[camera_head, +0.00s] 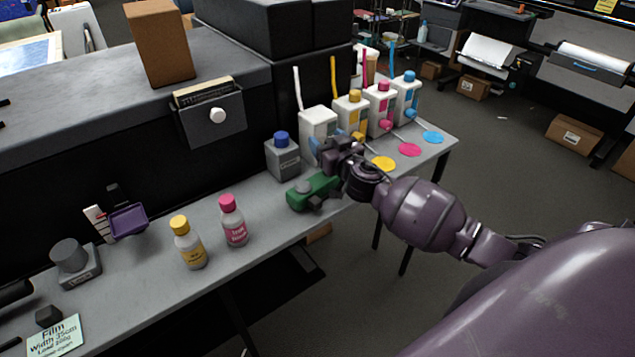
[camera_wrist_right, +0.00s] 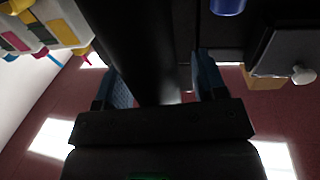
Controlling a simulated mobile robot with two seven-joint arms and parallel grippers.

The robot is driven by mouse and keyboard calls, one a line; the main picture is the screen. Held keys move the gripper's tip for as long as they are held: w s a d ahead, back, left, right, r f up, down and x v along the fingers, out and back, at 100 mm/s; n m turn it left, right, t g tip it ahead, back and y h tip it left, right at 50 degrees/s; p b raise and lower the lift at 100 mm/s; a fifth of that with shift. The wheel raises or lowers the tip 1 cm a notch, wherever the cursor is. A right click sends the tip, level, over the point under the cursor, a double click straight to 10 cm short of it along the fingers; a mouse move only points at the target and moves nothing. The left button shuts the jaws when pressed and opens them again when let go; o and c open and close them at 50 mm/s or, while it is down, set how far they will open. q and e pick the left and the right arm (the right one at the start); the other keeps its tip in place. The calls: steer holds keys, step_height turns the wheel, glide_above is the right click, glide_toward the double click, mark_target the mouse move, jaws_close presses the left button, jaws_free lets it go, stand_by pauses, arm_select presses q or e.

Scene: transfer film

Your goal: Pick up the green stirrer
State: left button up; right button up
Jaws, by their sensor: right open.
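I cannot tell whether my wrist touches the green device. In the wrist view the green device is not clearly visible. My left gripper is out of view.
A grey bottle with a blue cap (camera_head: 283,157) stands left of the gripper. White ink bottles with coloured caps (camera_head: 379,108) line the back right. Yellow (camera_head: 187,243) and pink (camera_head: 232,221) bottles stand further left. The grey table (camera_head: 270,222) is bare around the pink bottle.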

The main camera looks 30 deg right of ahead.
jaws_close()
stand_by(0.4)
